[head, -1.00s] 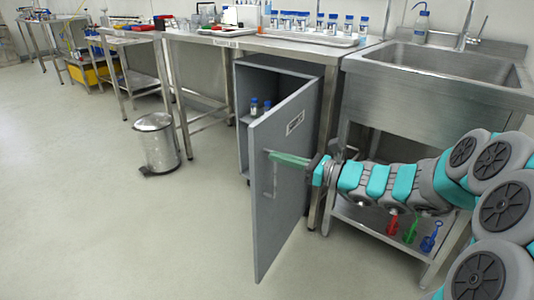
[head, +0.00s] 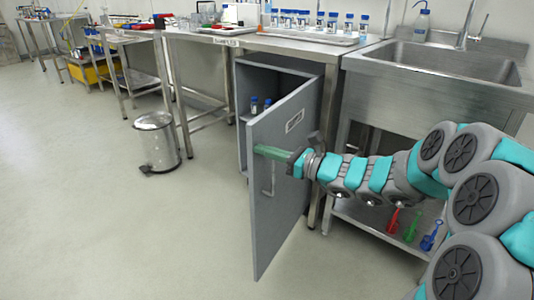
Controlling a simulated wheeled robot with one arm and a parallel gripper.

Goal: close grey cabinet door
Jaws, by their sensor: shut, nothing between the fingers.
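The grey cabinet door (head: 283,215) stands open, swung out toward me from the right side of the grey cabinet (head: 288,62). Its outer face, with a white label and a bar handle (head: 268,181), is toward me. My gripper (head: 257,150) is shut and empty, with its green fingers in front of the door's outer face. The fingertips are near the door's free left edge, above the handle. I cannot tell whether they touch the door.
A metal pedal bin (head: 157,142) stands on the floor left of the cabinet. A steel sink unit (head: 435,88) is at the right, with coloured brushes (head: 411,226) on its lower shelf behind my arm. Floor left of the door is clear.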

